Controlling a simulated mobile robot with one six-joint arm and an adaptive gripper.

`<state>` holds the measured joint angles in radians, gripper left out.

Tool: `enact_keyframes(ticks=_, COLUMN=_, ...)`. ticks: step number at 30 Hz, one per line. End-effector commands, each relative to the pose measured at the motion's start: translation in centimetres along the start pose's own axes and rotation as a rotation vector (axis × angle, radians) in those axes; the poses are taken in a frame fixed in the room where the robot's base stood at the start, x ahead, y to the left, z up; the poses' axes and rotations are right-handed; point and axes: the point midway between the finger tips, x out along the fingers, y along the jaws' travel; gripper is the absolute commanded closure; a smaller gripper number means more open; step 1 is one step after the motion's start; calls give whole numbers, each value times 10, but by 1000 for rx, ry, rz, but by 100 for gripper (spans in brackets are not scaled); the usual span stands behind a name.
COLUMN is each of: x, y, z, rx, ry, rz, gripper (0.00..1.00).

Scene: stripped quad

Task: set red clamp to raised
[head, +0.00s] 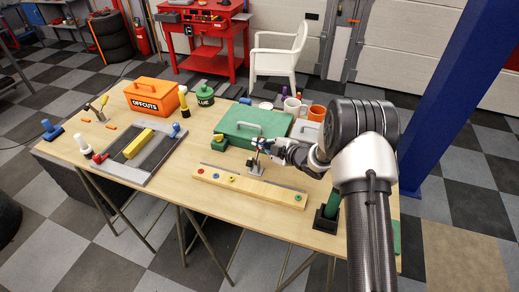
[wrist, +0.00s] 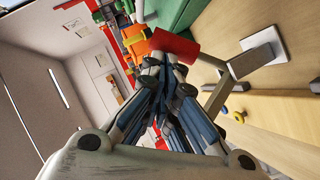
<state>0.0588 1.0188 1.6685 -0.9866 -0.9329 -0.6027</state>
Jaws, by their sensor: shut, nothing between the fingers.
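The red clamp shows in the wrist view as a red handle grip (wrist: 176,47) beside a grey metal arm and plate. In the head view its grey metal body (head: 243,182) stands on the wooden strip on the table, with a lever rising towards my gripper. My gripper (head: 262,146) is at the upper end of that lever. In the wrist view my gripper (wrist: 155,62) is shut and empty, its fingertips close to the red grip. I cannot tell whether they touch it. The grip is mostly hidden in the head view.
The wooden strip (head: 265,190) carries several coloured discs. A green case (head: 250,124) lies just behind my gripper, with mugs (head: 317,112) behind it. A grey frame (head: 160,148) with a yellow bar lies left. An orange offcuts box (head: 152,97) stands behind.

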Motion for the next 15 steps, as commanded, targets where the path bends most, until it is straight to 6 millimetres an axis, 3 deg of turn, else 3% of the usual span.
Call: enact_keyframes(ticks=15, x=9, y=5, z=13, rx=-1, ry=1, rz=2, gripper=100)
